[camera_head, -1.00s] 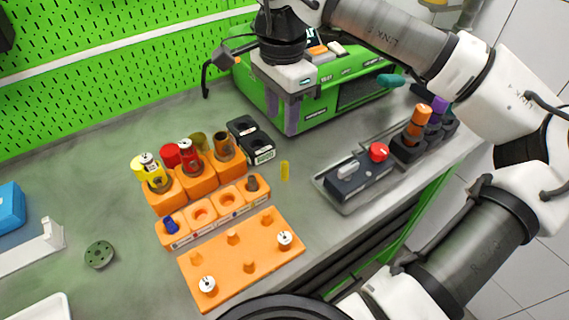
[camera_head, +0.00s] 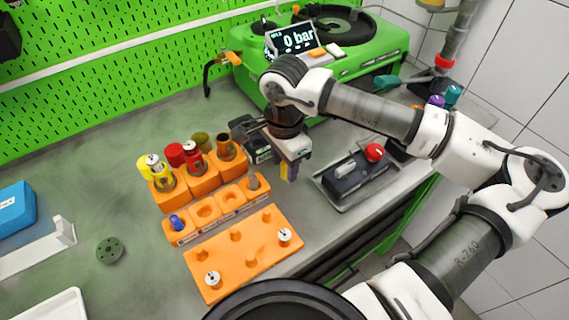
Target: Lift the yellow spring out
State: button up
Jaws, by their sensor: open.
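An orange row of cups (camera_head: 218,209) and an orange pegged plate (camera_head: 244,254) lie in front. Black blocks (camera_head: 258,152) stand close to my gripper's left. A grey tray (camera_head: 345,206) with a red-knobbed valve is at right. The green machine (camera_head: 365,60) reads 0 bar behind.

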jog(key=shift+f, duration=0.3)
grip_shut()
jog(key=shift+r, duration=0.1)
